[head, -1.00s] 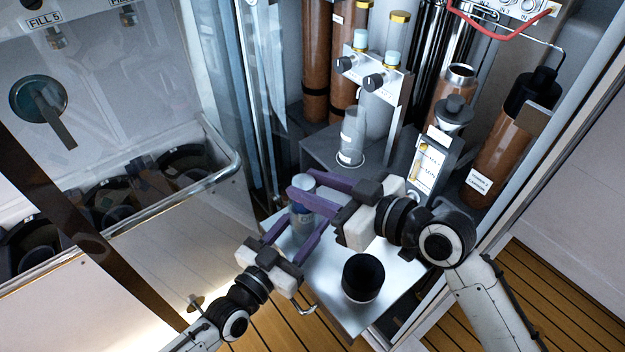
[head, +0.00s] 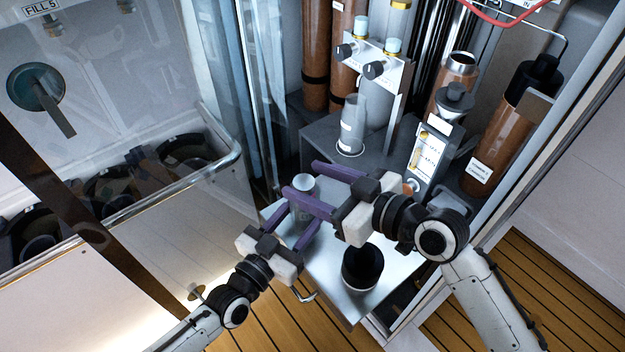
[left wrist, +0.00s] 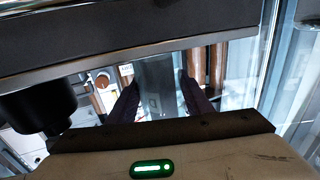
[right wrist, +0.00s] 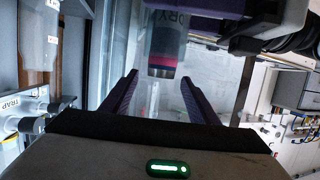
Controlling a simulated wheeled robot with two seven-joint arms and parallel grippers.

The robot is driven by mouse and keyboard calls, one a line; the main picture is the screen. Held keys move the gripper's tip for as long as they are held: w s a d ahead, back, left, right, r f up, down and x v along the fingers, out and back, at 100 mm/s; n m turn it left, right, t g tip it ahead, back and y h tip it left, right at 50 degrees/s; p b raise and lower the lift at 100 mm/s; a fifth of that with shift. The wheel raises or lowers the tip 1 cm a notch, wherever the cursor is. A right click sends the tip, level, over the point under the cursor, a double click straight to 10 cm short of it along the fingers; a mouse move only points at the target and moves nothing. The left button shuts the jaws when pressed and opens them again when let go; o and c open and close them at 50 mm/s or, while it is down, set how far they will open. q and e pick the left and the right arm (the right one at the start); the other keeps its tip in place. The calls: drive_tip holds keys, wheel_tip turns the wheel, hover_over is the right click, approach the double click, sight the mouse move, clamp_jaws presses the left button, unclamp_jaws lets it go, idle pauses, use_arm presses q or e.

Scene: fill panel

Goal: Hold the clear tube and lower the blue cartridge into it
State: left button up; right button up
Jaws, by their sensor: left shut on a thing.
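The clear tube (head: 303,210) stands upright in front of the shelf, between the purple fingers of my left gripper (head: 299,216), which is shut on it. It appears as a grey cylinder in the left wrist view (left wrist: 155,80). A pale round top (head: 303,183) shows at its upper end. In the right wrist view a cylinder marked DRY (right wrist: 165,42) has a pink band and grey end; I cannot clearly separate the blue cartridge from the tube there. My right gripper (head: 301,178) is open around the upper end, its fingers apart from it.
A black round container (head: 362,265) sits on the metal tray (head: 335,298) near my right gripper. A labelled grey cylinder (head: 351,130) stands on the shelf behind. A white-labelled box (head: 428,160) and brown bottles (head: 500,140) crowd the right side.

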drive_tip(key=shift+s+d, duration=0.15)
drive_tip(key=shift+d, duration=0.05)
drive_tip(key=v, duration=1.1)
drive_tip(key=shift+s+d, duration=0.15)
drive_tip(key=shift+d, duration=0.05)
drive_tip(key=shift+r, duration=0.15)
use_arm(q)
drive_tip(key=o, duration=1.1)
